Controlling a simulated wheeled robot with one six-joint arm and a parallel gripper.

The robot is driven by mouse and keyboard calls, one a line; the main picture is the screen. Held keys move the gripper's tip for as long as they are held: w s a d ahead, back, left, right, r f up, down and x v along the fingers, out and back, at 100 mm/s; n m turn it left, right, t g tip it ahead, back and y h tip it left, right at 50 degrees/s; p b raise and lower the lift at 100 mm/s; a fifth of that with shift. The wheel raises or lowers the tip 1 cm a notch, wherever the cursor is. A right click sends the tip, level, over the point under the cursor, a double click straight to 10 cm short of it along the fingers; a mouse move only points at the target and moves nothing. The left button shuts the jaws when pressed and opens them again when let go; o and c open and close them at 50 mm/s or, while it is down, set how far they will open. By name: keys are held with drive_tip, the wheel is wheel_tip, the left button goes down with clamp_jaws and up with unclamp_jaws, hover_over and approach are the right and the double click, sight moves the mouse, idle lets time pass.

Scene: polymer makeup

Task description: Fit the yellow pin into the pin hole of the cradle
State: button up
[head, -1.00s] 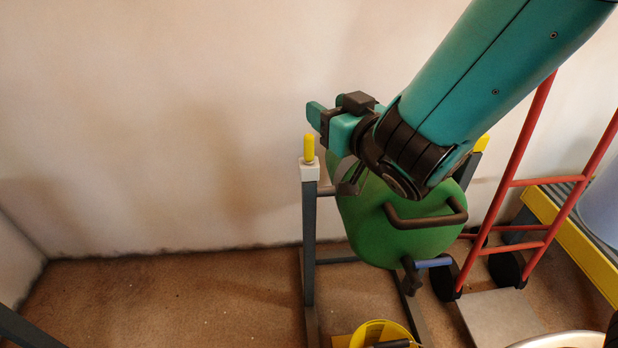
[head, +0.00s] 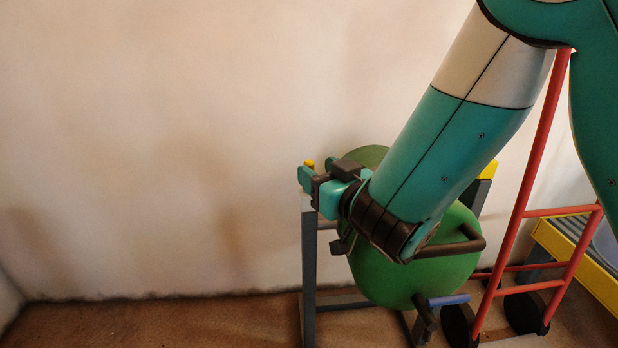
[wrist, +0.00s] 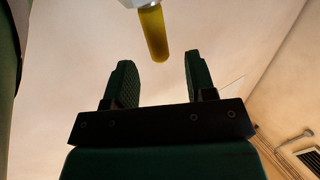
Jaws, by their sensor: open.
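The yellow pin (head: 309,163) stands at the top of the left grey post (head: 308,260) of the cradle, mostly hidden behind my gripper (head: 306,178) in the head view. In the wrist view the pin (wrist: 153,35) sticks out of a white block (wrist: 135,3), and its free end lies in line with the gap between my two fingertips (wrist: 158,62). My gripper is open, with no clear contact with the pin. A green drum (head: 400,285) hangs between the posts, partly covered by my arm. I cannot make out the pin hole.
The drum has a dark bar handle (head: 470,240) and a blue-gripped lever (head: 448,299) low down. A red hand truck (head: 525,210) stands close on the right, beside a yellow-edged platform (head: 580,265). The wall is behind the frame; floor at left is clear.

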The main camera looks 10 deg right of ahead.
sight(311, 163)
drive_tip(key=p+x, duration=0.2)
drive_tip(key=p, duration=0.1)
drive_tip(key=p+x, duration=0.1)
drive_tip(key=shift+w+a+r, duration=0.15)
drive_tip(key=shift+w+r, duration=0.15)
drive_tip(key=shift+w, duration=0.05)
drive_tip(key=shift+w+a+f+p, duration=0.1)
drive_tip(key=shift+w+a+p, duration=0.2)
drive_tip(key=shift+w+p, duration=0.55)
drive_tip(key=shift+a+f+p, duration=0.15)
drive_tip(key=shift+f+p, duration=0.1)
drive_tip(key=shift+p, duration=0.05)
clamp_jaws()
wheel_tip(311, 163, up, 20)
drive_tip(key=p, duration=1.9)
drive_tip(key=shift+p, duration=0.35)
